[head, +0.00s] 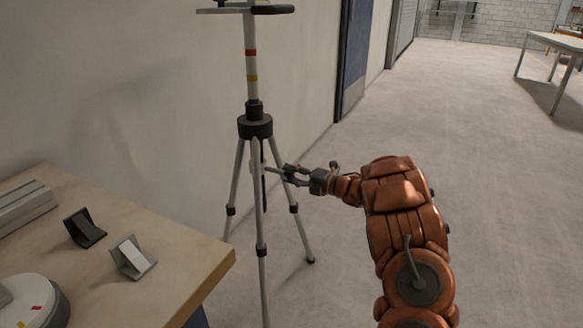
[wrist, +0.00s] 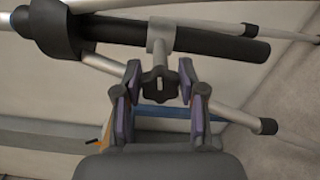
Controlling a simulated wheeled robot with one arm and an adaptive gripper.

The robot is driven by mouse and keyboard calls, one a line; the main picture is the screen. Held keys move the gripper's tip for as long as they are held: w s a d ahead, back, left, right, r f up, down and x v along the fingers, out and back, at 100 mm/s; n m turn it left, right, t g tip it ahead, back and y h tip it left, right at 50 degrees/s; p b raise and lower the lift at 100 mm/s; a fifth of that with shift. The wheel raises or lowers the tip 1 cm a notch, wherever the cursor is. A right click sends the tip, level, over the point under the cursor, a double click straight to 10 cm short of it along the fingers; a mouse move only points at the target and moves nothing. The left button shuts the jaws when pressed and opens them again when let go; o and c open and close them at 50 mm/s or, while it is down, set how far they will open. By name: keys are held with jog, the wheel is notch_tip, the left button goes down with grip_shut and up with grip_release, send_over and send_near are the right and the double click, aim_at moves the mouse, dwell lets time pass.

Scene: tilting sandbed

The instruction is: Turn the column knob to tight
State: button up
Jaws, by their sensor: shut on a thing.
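The tripod (head: 255,127) stands on the floor beside the wall, its upright column (head: 250,65) banded red and yellow. The column knob (wrist: 160,86) is dark and lobed, on a grey collar (wrist: 160,38) around a black tube (wrist: 215,45) in the wrist view. My gripper (wrist: 158,82) has its two purple-padded fingers on either side of the knob and is shut on it. In the head view my gripper (head: 276,172) reaches in from the right, below the tripod's black hub; the knob is too small to make out there. No tight mark is visible.
A wooden table (head: 170,235) at the left holds a black angled block (head: 84,228), a grey angled block (head: 132,258) and a round white device (head: 35,302). Open floor (head: 450,130) lies to the right.

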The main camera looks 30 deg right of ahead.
jog(key=shift+m+p, duration=1.5)
jog(key=shift+m, duration=0.4)
jog(key=shift+f, duration=0.1)
jog(key=o, duration=1.1)
jog(key=shift+o, duration=0.2)
jog(key=shift+s, duration=0.1)
jog(key=v, duration=1.2)
jog(key=shift+w, duration=0.2)
